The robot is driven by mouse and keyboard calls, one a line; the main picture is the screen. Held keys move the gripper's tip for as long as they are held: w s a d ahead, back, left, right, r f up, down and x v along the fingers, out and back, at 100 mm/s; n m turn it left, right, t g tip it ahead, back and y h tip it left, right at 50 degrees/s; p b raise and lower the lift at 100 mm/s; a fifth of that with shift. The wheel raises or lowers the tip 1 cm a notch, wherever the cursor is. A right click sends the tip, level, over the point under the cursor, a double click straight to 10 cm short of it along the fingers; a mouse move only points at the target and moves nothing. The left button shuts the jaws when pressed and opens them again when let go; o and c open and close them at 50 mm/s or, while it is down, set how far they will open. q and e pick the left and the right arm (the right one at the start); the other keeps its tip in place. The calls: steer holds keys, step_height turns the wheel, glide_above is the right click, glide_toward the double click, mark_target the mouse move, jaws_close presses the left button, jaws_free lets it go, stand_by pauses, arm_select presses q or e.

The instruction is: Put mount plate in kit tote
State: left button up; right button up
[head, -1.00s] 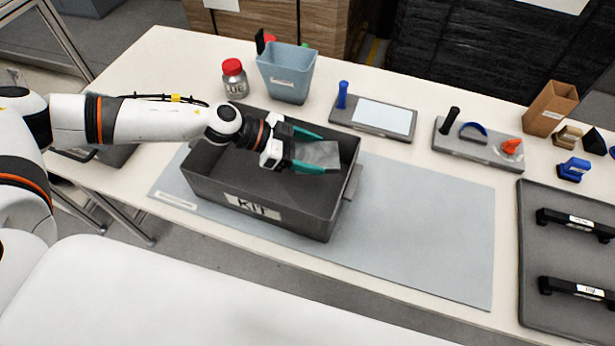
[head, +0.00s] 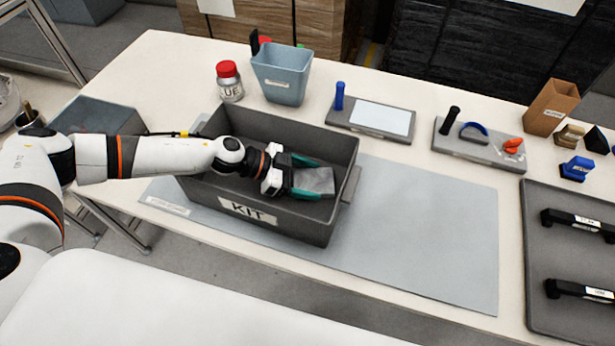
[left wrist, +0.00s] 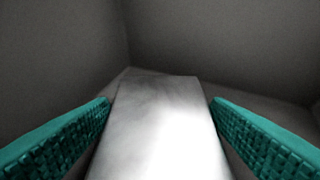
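The mount plate (head: 314,181) is a flat grey metal piece inside the dark grey kit tote (head: 285,220). My left gripper (head: 318,180) reaches into the tote from the left. Its teal fingers lie along both sides of the plate and appear shut on it. In the left wrist view the bright plate (left wrist: 160,130) lies between the two fingers, its far end past the fingertips, toward a tote corner. I cannot tell whether the plate's underside touches the tote floor. My right gripper is not in view.
A blue-grey bin (head: 283,75) and a red-lidded jar (head: 229,82) stand behind the tote. Grey trays with a blue peg (head: 339,96) and a black peg (head: 452,120) lie at the back. The mat (head: 420,230) right of the tote is clear.

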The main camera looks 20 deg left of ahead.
arm_select(q)
steer(key=o, duration=0.3)
steer(key=shift+a, duration=0.1)
steer(key=v, duration=1.2)
